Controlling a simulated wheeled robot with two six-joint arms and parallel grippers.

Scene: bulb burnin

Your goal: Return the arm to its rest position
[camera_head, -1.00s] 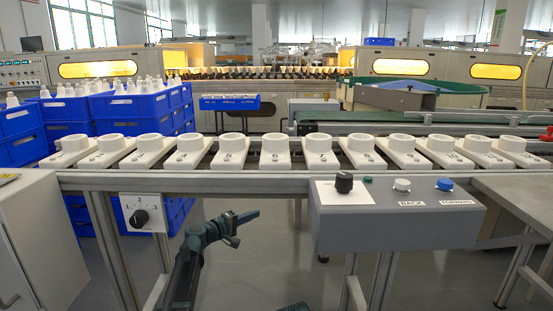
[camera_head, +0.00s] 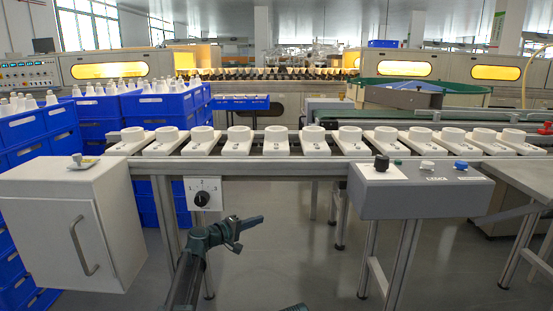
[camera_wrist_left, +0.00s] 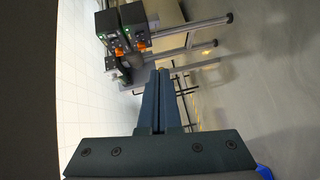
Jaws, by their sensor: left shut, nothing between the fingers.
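My left arm reaches up from the bottom of the head view, and its dark gripper (camera_head: 258,219) points right, in front of the conveyor. The fingers are together with nothing between them; they also show closed in the left wrist view (camera_wrist_left: 159,75). The gripper is apart from the conveyor frame and the grey control box. A small dark piece at the bottom edge of the head view seems to be part of my other arm; my right gripper does not show.
A conveyor with numbered white sockets (camera_head: 239,143) runs across ahead. A grey control box (camera_head: 408,197) hangs at right, a dial plate (camera_head: 203,194) at centre left. A white cabinet (camera_head: 60,232) stands at left near blue crates (camera_head: 88,107). Open floor lies below the conveyor.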

